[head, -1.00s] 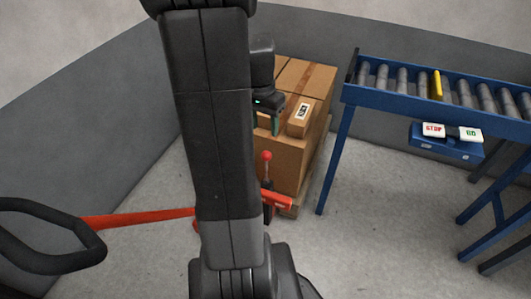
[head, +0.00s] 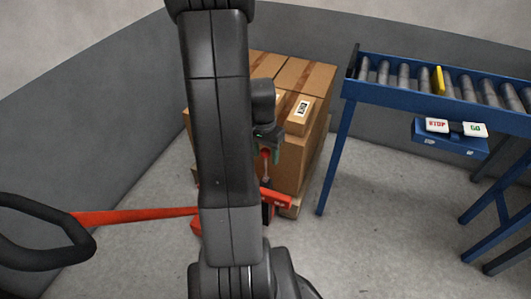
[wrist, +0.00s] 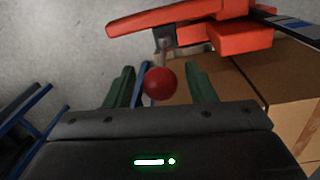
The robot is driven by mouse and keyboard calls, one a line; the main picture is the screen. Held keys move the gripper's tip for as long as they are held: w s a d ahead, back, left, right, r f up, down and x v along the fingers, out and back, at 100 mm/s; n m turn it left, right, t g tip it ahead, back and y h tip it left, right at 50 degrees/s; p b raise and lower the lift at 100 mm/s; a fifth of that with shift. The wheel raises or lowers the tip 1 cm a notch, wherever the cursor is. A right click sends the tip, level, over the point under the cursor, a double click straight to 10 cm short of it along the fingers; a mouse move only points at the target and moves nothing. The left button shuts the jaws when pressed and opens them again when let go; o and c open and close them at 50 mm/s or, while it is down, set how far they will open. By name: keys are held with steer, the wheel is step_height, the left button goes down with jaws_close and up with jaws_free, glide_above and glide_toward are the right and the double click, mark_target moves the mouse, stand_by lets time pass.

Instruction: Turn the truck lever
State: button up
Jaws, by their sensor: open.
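The truck lever has a red ball knob (wrist: 160,83) on a thin grey stem, rising from the red pallet truck (wrist: 235,38). In the wrist view the knob sits between the two green fingers of my gripper (wrist: 160,88), with a gap visible on each side. My gripper is open. In the head view my gripper (head: 266,145) is right over the lever (head: 265,172), and it hides part of the knob. The red truck body (head: 277,198) shows low in front of the boxes, partly behind my arm.
Cardboard boxes (head: 290,152) are stacked on a pallet behind the lever. A blue roller conveyor (head: 400,92) with a STOP and GO button box (head: 450,140) stands at the right. A black loop handle (head: 85,245) on a red bar is at the left. Grey floor is clear in front.

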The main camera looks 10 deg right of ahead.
jaws_close()
